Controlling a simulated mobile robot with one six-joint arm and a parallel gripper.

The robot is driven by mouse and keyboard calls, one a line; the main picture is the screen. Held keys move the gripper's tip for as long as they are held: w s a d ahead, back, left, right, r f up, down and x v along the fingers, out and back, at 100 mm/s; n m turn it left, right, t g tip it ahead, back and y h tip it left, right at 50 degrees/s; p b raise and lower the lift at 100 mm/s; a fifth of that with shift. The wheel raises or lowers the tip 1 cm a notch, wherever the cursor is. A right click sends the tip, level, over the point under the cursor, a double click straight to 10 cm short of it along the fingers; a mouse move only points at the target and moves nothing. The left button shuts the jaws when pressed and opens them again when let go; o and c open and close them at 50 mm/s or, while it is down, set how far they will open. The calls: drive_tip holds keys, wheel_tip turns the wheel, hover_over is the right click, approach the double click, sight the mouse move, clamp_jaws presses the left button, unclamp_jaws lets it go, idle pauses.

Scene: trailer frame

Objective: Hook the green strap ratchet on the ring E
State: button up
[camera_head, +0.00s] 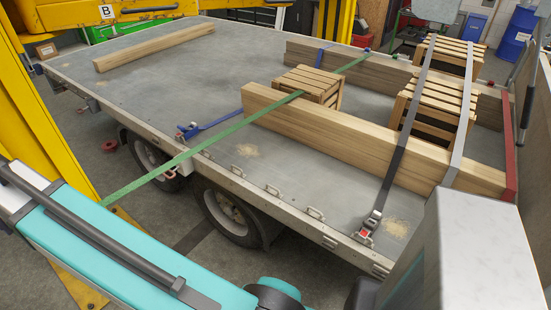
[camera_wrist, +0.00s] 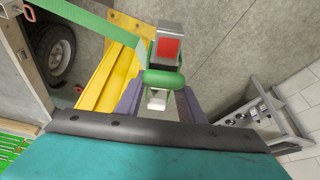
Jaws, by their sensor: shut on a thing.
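The green strap ratchet (camera_wrist: 165,78), with a red square part, is between the fingers of my gripper (camera_wrist: 160,93) in the wrist view. My gripper is shut on it. The green strap (camera_head: 217,137) runs taut across the trailer, over a crate and a wooden beam, then down left past the trailer edge in the head view. It also shows at upper left in the wrist view (camera_wrist: 82,30). Metal rings (camera_head: 273,190) line the trailer's near edge. I see no letter E, so I cannot tell which is ring E. My gripper is hidden in the head view.
The trailer bed (camera_head: 190,80) carries long wooden beams (camera_head: 370,145) and slatted crates (camera_head: 310,84). A blue strap (camera_head: 213,123) and a dark strap with a ratchet (camera_head: 373,220) lie near its edge. A yellow frame (camera_head: 45,120) stands at left. Trailer wheels (camera_head: 232,213) are below the edge.

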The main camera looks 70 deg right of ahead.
drive_tip(key=s+d+f+m+g+h, duration=0.1)
drive_tip(key=s+d+f+m, duration=0.3)
drive_tip(key=d, duration=1)
drive_tip(key=s+d+f+m+h, duration=0.1)
drive_tip(key=s+d+f+m, duration=0.25)
drive_tip(key=d, duration=1.05)
drive_tip(key=s+d+f+m+g+h, duration=0.1)
drive_tip(key=s+d+f+m+h, duration=0.2)
drive_tip(key=d, duration=1.2)
drive_tip(key=s+d+f+m+g, duration=0.1)
drive_tip(key=s+d+f+m, duration=0.2)
drive_tip(key=s+d, duration=0.5)
drive_tip(key=s+d+f+m+g, duration=0.1)
drive_tip(key=s+d+f+m, duration=0.3)
drive_tip(key=s+d, duration=0.4)
drive_tip(key=s+d+f+m+g, duration=0.1)
drive_tip(key=s+d+f+m, duration=0.2)
drive_tip(key=s+d, duration=0.5)
drive_tip(key=s+m, duration=0.1)
drive_tip(key=s, duration=0.8)
drive_tip(key=shift+s+d+f+g+y, duration=0.25)
drive_tip(key=shift+s+g+y, duration=0.05)
drive_tip(key=shift+s+g, duration=0.1)
drive_tip(key=shift+f, duration=0.1)
drive_tip(key=shift+f+b, duration=2.8)
drive_tip(key=shift+f, duration=1.85)
